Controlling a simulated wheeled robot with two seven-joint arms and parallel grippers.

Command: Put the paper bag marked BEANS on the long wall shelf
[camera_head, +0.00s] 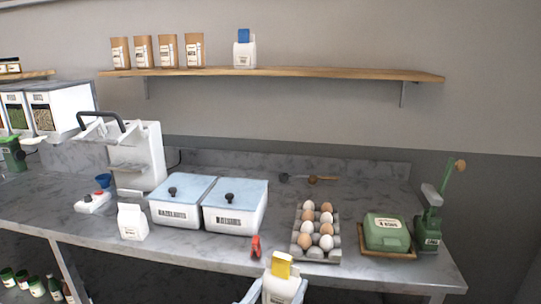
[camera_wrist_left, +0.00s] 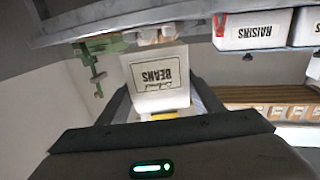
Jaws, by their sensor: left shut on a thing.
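The white paper bag marked BEANS (camera_head: 279,291), with a yellow piece at its top, is at the bottom middle of the head view, in front of the counter's front edge. In the left wrist view the bag (camera_wrist_left: 158,85) shows its BEANS label upside down. My left gripper (camera_head: 277,297) is shut on it, one finger on each side. The long wall shelf (camera_head: 330,73) runs across the wall above the counter. Several brown packets (camera_head: 167,51) and a white bag with a blue top (camera_head: 244,52) stand on its left half. My right gripper is not in view.
The shelf's right half is bare. Below it, the counter (camera_head: 350,180) carries two blue-lidded boxes (camera_head: 235,212), an egg tray (camera_head: 318,254), a green dish (camera_head: 387,233), a green device (camera_head: 430,225), another white bag (camera_head: 132,222) and a white machine (camera_head: 140,155).

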